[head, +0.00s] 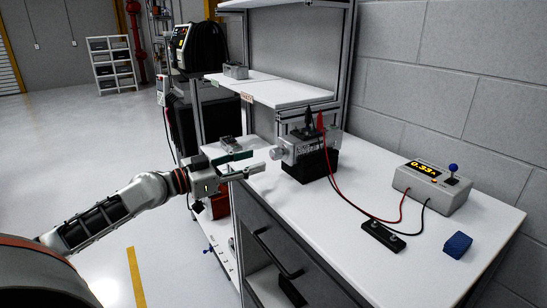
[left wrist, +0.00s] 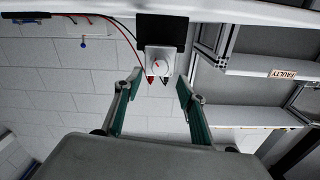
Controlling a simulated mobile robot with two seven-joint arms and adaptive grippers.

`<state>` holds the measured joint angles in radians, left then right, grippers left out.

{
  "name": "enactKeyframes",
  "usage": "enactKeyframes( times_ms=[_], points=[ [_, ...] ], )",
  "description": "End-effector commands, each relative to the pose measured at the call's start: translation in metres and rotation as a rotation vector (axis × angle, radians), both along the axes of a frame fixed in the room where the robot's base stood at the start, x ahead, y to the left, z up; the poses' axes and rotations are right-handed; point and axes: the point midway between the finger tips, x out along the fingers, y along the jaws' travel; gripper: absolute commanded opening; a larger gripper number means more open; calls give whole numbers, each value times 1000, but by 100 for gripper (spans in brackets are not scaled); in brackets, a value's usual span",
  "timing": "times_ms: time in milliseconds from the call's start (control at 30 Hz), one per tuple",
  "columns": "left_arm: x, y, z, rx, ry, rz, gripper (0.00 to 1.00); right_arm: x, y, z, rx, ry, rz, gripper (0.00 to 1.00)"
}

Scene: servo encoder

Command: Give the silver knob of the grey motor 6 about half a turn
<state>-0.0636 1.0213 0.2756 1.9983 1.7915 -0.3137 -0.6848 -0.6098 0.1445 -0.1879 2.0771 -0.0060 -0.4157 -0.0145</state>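The grey motor (head: 303,147) sits on a black block on the white bench. Its round silver knob (head: 277,154) faces my left gripper. My left gripper (head: 256,161) is open, its fingers pointing at the knob from the left. In the left wrist view, the knob (left wrist: 160,67) shows a small red mark and lies between the two green-lined fingers, seemingly just beyond the tips. A gap shows on each side of the knob, and nothing is held. My right gripper is not in view.
A grey meter box (head: 433,187) with a yellow readout, seemingly 0.33, and a blue-topped lever stands at right. Red and black leads run from the motor toward it. A black terminal strip (head: 383,236) and a blue block (head: 457,245) lie on the bench. Shelves (head: 280,90) rise behind.

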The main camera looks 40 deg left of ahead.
Motion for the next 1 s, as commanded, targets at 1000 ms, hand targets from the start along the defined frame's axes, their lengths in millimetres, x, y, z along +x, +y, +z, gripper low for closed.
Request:
enactKeyframes(
  times_ms=[1000],
  points=[
    [70,-28,0,3,0,1,40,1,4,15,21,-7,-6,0]
  ],
)
